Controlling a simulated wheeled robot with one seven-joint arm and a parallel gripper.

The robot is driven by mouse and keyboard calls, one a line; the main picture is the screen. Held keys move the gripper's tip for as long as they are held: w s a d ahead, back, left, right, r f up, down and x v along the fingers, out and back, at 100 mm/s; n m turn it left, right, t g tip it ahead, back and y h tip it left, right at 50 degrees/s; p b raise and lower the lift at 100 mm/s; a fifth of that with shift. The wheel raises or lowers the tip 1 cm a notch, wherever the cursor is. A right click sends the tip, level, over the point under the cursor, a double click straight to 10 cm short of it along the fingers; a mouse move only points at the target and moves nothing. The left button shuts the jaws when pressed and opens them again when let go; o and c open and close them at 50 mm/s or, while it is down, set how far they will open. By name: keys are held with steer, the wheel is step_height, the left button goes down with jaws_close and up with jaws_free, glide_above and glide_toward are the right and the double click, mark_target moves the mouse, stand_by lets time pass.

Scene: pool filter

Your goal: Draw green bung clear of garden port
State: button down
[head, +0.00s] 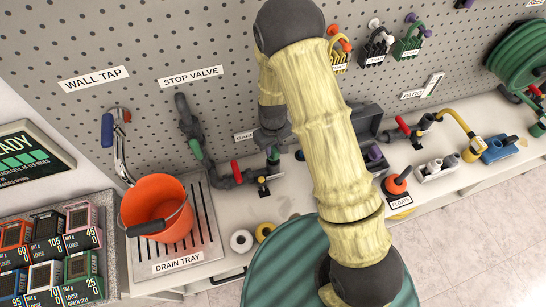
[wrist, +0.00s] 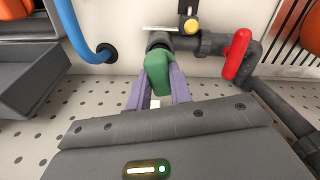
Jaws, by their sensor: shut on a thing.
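The green bung (wrist: 157,72) is between the two purple fingers of my gripper (wrist: 161,88) in the wrist view. My gripper is shut on it. The bung's far end meets the grey mouth of the garden port (wrist: 165,42); I cannot tell whether it is still inside or just touching. The port's pipe carries a red valve handle (wrist: 236,54). In the head view the green bung (head: 273,156) shows small below my dark wrist, beside the grey pipe with the red handle (head: 236,171). My arm hides part of the port's surroundings and the fingers there.
An orange bucket (head: 157,212) stands on the drain tray (head: 205,245) at left. A green-handled stop valve pipe (head: 188,125) hangs on the pegboard. A float holder (head: 398,188) and other pipe fittings line the shelf at right. A blue hose (wrist: 85,35) passes close by.

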steer(key=shift+r+p, duration=1.2)
steer(key=shift+r, duration=0.65)
steer(key=shift+f, duration=0.1)
